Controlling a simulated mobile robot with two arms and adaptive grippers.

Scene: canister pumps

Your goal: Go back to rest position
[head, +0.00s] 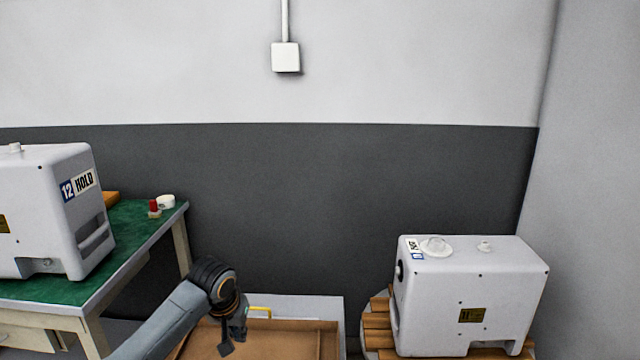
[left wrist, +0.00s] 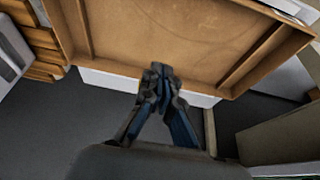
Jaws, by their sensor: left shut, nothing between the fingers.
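My left gripper (left wrist: 158,75) is shut and empty in the left wrist view. Its fingertips show in front of a brown tray (left wrist: 190,35). In the head view my left arm reaches in from the lower left, and the gripper (head: 226,348) hangs low over the left part of the brown tray (head: 290,324). I cannot tell from these views how far it is above the tray. My right gripper is not in view.
A white canister pump (head: 468,300) stands on a wooden slatted pallet (head: 378,322) at the right. Another white machine marked 12 HOLD (head: 40,215) sits on a green-topped table (head: 135,235) at the left. A red item (head: 154,206) and a white roll (head: 166,201) lie on that table.

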